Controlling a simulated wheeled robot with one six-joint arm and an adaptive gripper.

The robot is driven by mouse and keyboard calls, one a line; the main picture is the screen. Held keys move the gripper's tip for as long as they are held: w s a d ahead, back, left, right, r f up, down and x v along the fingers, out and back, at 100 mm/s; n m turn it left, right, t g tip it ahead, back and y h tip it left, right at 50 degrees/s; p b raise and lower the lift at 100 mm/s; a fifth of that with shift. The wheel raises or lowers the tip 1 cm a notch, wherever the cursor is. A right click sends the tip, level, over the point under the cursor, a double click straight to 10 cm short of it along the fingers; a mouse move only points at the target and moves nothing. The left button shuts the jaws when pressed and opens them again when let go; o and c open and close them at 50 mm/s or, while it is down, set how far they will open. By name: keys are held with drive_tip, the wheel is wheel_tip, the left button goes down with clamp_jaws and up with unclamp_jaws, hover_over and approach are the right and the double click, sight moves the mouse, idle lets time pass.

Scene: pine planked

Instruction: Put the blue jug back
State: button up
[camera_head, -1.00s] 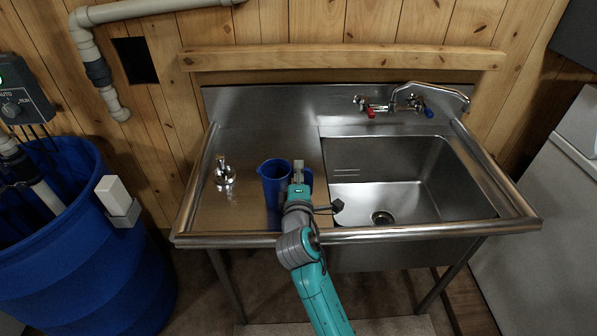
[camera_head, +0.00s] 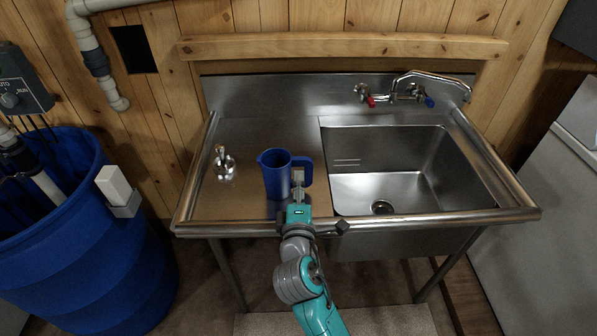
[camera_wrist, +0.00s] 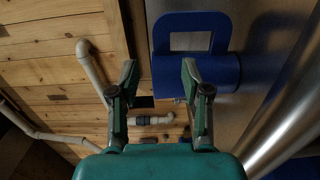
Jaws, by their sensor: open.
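The blue jug (camera_head: 276,174) stands upright on the steel drainboard (camera_head: 240,196), left of the sink basin, with its handle toward the right. In the wrist view the jug (camera_wrist: 190,30) appears sideways at the top, with its handle loop in view. My gripper (camera_head: 298,178) is in front of the jug, near its handle side. In the wrist view my gripper (camera_wrist: 158,76) has its two fingers wide apart with nothing between them. The fingertip at right overlaps the jug in the picture; whether it touches cannot be told.
The sink basin (camera_head: 388,170) opens to the right, with a faucet (camera_head: 412,88) behind it. A small metal fitting (camera_head: 224,162) stands at the left of the drainboard. A raised rim (camera_head: 400,220) runs along the front. A large blue barrel (camera_head: 70,250) stands at left.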

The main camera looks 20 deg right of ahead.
drive_tip(key=shift+v, duration=1.5)
